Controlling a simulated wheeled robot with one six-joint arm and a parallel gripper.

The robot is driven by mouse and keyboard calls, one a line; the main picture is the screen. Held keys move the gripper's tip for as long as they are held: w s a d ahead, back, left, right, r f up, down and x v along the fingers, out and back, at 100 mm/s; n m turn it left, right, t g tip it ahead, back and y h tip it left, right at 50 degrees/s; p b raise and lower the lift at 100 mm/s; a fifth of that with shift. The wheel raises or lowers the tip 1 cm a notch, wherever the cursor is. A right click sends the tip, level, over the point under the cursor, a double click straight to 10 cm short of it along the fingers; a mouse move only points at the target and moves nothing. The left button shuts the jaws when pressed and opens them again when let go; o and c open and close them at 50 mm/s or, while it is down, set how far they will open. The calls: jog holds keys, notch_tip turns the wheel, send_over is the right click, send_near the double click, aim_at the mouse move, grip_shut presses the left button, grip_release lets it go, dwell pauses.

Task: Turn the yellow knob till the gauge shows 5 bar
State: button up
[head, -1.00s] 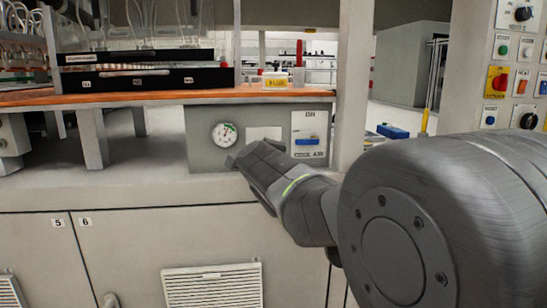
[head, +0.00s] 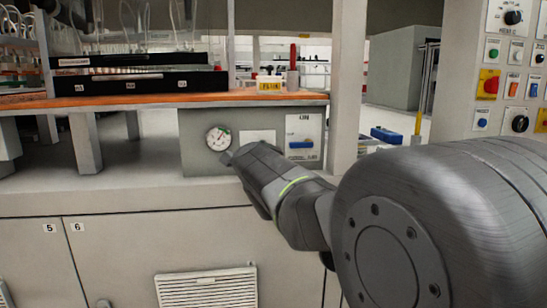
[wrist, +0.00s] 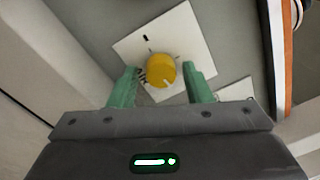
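The yellow knob (wrist: 162,70) sits on a white square plate with a dark mark and scale lettering in the wrist view. My gripper (wrist: 163,76) has its two green fingers on either side of the knob, with a gap showing on both sides. In the head view my gripper (head: 240,160) is at the front of the grey panel box (head: 195,165), and the knob is hidden behind it. The round white gauge (head: 218,138) is on the left of this box. Its dark needle tilts up and to the right; its numbers are too small to read.
A blue switch (head: 301,144) on a white plate is right of my gripper. The orange shelf edge (head: 150,101) runs above the box and shows at the wrist view's right (wrist: 279,60). A grey post (head: 345,90) stands at the box's right.

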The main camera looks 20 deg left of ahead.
jog(key=shift+o, duration=0.2)
jog(key=p+v, duration=0.3)
jog(key=v, duration=1)
jog(key=shift+s+d, duration=0.2)
jog(key=shift+s, duration=0.2)
jog(key=shift+w, duration=0.1)
jog(key=b+x, duration=0.3)
jog(key=x, duration=1.1)
jog(key=shift+s+d, duration=0.1)
jog(key=shift+s, duration=0.15)
